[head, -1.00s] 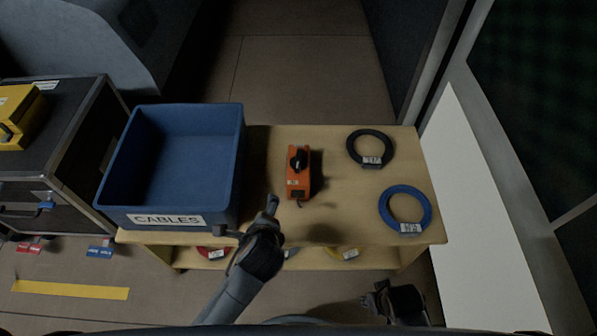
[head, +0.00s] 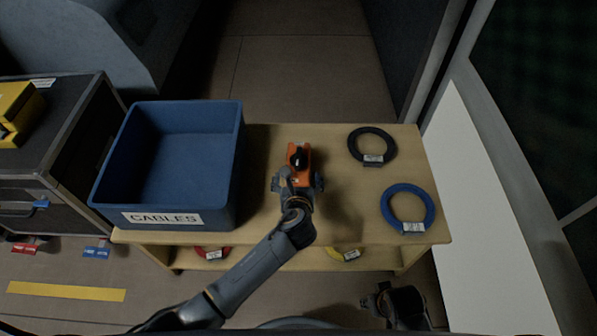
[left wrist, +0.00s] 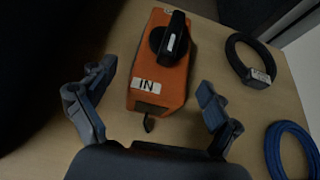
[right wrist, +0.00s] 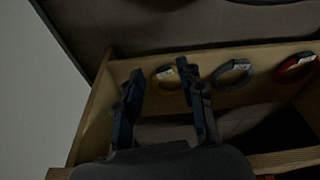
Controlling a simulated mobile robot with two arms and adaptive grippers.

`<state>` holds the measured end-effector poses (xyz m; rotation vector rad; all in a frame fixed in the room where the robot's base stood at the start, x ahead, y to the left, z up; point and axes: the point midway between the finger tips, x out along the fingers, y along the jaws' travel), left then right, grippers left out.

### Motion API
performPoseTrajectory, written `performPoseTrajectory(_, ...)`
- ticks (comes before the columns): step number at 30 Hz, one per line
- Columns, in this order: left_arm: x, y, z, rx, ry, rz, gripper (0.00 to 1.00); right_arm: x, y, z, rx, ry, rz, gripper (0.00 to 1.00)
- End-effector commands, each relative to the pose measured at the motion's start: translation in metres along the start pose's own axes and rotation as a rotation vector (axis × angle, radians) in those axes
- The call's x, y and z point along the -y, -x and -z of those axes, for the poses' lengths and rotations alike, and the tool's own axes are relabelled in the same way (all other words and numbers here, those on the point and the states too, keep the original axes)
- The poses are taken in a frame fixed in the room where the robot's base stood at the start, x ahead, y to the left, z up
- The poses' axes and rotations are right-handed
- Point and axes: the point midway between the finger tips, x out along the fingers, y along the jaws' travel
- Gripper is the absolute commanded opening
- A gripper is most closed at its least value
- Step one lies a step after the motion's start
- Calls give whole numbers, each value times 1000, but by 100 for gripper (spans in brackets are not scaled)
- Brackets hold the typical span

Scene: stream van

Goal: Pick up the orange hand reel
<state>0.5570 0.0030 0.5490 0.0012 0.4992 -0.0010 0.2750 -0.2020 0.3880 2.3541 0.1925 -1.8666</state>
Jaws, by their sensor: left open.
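The orange hand reel (head: 299,155) is a boxy orange unit with a black knob on top, on the wooden bench between the blue crate and the cable coils. In the left wrist view the reel (left wrist: 150,85) shows a white "IN" label. My left gripper (head: 297,183) is open at the reel's near end. In the left wrist view its fingers (left wrist: 150,100) stand apart, one to each side of the reel's near part, with gaps. My right gripper (right wrist: 160,85) is open and empty, facing the bench's lower shelf; in the head view it is low, in front of the bench.
A blue crate (head: 115,175) labelled CABLES stands left on the bench (head: 345,215). A black coil (head: 391,147) and a blue coil (head: 432,212) lie to the right. A red coil (right wrist: 282,72) and a yellow coil (right wrist: 160,83) are on the lower shelf.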

Motion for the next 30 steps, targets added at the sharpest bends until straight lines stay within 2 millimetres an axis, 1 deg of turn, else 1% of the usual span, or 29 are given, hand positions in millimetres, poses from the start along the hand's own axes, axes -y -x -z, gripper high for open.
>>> performPoseTrajectory(1, 0, -5, 1, 0, 0, 0, 90, 0, 3, 2, -3, 0, -1, 39)
performPoseTrajectory(8, 0, -14, -1, 0, 1, -1, 90, -1, 14, 8, -9, -2, -2, 39)
performPoseTrajectory(11, 1, -22, -3, 0, 2, -1, 90, -2, 23, 12, -16, -3, -3, 39)
performPoseTrajectory(17, 3, -45, -12, 0, 2, -1, 90, -3, 54, 23, -34, -6, -6, 39)
performPoseTrajectory(21, 3, -56, -11, 0, 0, -1, 90, -4, 74, 28, -44, -7, -8, 39)
performPoseTrajectory(25, 3, -62, -11, -1, 1, -1, 90, -5, 85, 29, -47, -8, -8, 39)
performPoseTrajectory(30, 3, -63, -12, -2, 1, -1, 90, -5, 89, 30, -48, -8, -9, 39)
